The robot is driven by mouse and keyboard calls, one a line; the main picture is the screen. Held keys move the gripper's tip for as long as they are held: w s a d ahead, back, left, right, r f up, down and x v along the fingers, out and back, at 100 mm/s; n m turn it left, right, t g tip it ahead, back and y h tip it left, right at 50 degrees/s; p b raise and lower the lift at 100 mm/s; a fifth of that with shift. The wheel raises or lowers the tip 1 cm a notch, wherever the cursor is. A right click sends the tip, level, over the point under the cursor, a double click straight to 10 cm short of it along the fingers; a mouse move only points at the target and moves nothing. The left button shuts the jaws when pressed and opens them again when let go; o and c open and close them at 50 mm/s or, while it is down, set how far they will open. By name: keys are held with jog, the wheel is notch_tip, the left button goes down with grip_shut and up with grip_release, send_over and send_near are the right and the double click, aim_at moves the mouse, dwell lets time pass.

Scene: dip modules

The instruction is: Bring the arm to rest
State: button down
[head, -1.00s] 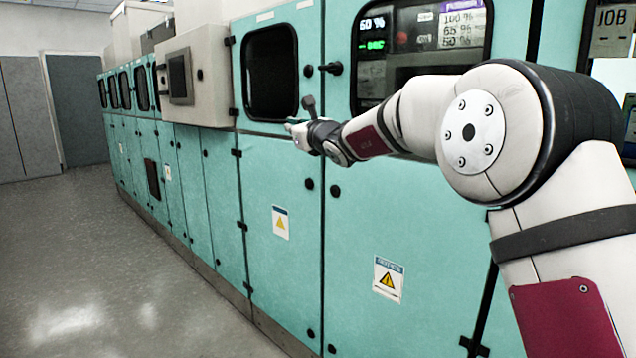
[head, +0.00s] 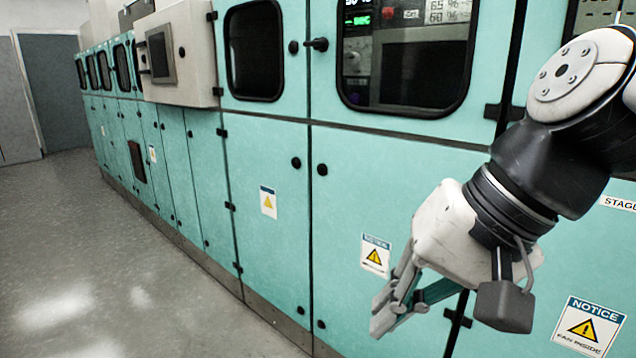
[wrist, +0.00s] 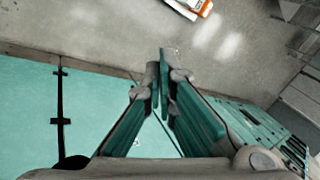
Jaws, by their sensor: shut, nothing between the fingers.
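My gripper (head: 385,308) hangs low at the right of the head view, in front of the teal machine cabinet (head: 262,232). It points down and to the left. In the wrist view my gripper (wrist: 163,58) has its fingers together, with nothing between them. It appears apart from the cabinet doors, and the grey floor shows beyond its fingertips. My arm is folded in at the right edge of the head view.
A grey control box (head: 178,55) juts out from the cabinet row. A black door handle (head: 317,44) sticks out beside a window. The grey floor (head: 75,250) on the left is clear. An orange and white object (wrist: 192,8) lies at the wrist view's top edge.

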jog(key=s+d+f+n+g+h, duration=0.2)
jog(key=s+d+f+h, duration=0.45)
jog(key=s+d, duration=0.65)
notch_tip(320, 180, up, 21)
jog(key=a+t+y+p, duration=0.1)
jog(key=t+p, duration=0.2)
jog(key=p, duration=1.8)
jog(key=shift+r+t, duration=0.15)
jog(key=shift+t, duration=0.15)
jog(key=shift+a, duration=0.1)
